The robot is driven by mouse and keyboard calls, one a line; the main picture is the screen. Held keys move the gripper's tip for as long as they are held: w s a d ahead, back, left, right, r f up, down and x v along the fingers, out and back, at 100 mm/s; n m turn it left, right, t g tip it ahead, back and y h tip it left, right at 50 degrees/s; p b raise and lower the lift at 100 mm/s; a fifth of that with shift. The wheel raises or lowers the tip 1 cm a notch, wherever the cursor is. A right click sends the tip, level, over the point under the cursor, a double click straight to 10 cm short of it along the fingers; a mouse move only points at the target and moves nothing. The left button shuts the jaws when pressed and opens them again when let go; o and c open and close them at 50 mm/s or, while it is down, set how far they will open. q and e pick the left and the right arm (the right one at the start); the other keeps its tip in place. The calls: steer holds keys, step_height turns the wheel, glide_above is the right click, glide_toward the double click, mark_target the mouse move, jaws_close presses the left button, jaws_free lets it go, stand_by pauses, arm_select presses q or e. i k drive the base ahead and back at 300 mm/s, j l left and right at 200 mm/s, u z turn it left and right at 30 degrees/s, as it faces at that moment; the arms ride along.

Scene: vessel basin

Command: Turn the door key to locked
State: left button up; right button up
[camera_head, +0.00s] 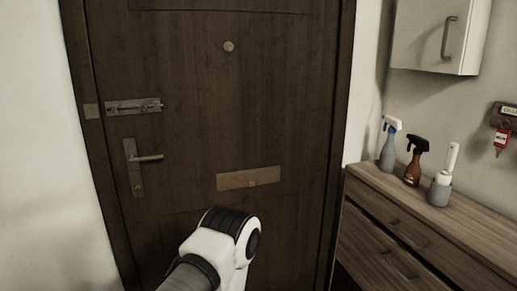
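A dark wooden door (190,85) is closed in its frame in the head view. A metal lever handle (148,158) sits on a tall plate on its left side, with a small brass-coloured keyhole area (137,190) below the lever. That area is too small to tell whether a key is in it or how it is turned. A key with a red tag (501,140) hangs from a small holder on the right wall. One of my arms reaches up from the bottom in front of the door. Neither gripper is in view.
A slide bolt (135,106) sits above the handle, and a mail slot (248,179) lower on the door. A wooden dresser (410,215) at the right carries two spray bottles (388,145) (413,165) and a brush in a grey holder (439,190). A white cabinet (430,35) hangs above.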

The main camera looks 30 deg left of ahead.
mark_target(137, 187)
steer(key=u, duration=1.15)
